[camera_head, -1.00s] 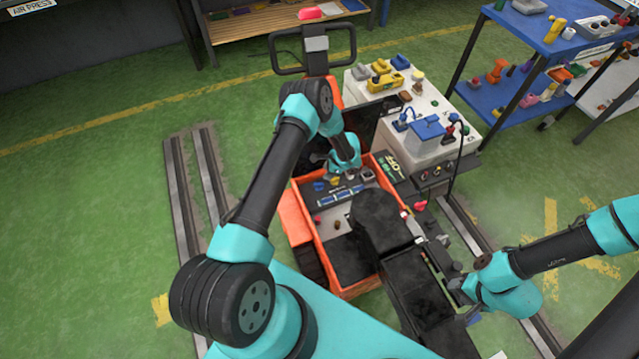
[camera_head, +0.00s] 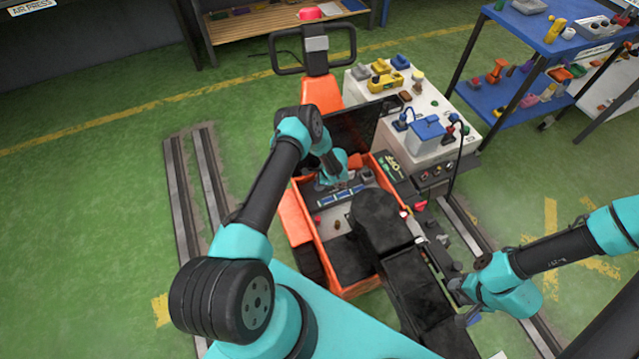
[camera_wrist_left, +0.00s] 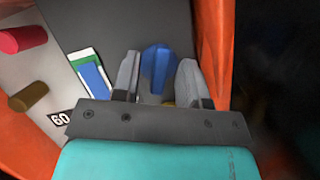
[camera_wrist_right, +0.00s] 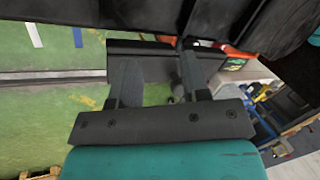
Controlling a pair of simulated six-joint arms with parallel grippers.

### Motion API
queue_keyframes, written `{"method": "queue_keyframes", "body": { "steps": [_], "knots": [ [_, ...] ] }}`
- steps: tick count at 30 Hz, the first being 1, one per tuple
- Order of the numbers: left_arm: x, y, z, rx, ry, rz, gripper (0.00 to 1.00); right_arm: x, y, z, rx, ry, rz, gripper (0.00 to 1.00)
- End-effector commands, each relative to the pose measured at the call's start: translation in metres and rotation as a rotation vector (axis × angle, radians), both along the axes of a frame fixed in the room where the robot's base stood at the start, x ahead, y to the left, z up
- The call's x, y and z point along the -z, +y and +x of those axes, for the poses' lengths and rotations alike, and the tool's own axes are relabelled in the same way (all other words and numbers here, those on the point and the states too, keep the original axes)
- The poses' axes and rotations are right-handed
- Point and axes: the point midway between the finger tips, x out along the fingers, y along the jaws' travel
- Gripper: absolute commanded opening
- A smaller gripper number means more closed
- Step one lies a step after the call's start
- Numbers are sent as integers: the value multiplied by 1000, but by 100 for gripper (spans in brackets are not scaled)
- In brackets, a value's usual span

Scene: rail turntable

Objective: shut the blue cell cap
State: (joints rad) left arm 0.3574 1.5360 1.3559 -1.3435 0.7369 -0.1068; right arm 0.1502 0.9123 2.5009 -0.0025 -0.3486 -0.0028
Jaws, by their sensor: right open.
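A blue part (camera_wrist_left: 157,68), which looks like the blue cell cap, stands between the fingers of my left gripper (camera_wrist_left: 158,80) in the left wrist view. The fingers are apart, one on each side of it; I cannot tell whether they touch it. In the head view my left gripper (camera_head: 333,180) is low inside the orange tray (camera_head: 302,216) and hides the cap. Whether the cap is open or shut does not show. My right gripper (camera_head: 462,290) is open and empty beside the dark arm-like structure; its fingers also show in the right wrist view (camera_wrist_right: 158,80).
A red cylinder (camera_wrist_left: 22,38) and a brown cylinder (camera_wrist_left: 28,97) stand left of my left gripper. A blue, green and white piece (camera_wrist_left: 92,78) lies close beside it. The tray's orange wall (camera_wrist_left: 212,45) is near on the right.

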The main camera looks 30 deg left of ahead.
Motion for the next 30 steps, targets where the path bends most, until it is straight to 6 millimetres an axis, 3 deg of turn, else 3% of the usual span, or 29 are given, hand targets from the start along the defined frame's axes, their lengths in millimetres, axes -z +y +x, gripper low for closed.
{"method": "queue_keyframes", "body": {
  "steps": [12, 22, 30],
  "knots": [
    [0, 0, 0, 0, 0, 0, 0, 0, 0, 0, 0, 0, 0, 43],
    [0, 0, 0, -45, 0, 0, 0, 0, 0, 0, 0, 0, 0, 43],
    [0, 1, 2, -255, -1, 1, 0, 0, 0, 0, 0, 0, 0, 43]
  ]
}}
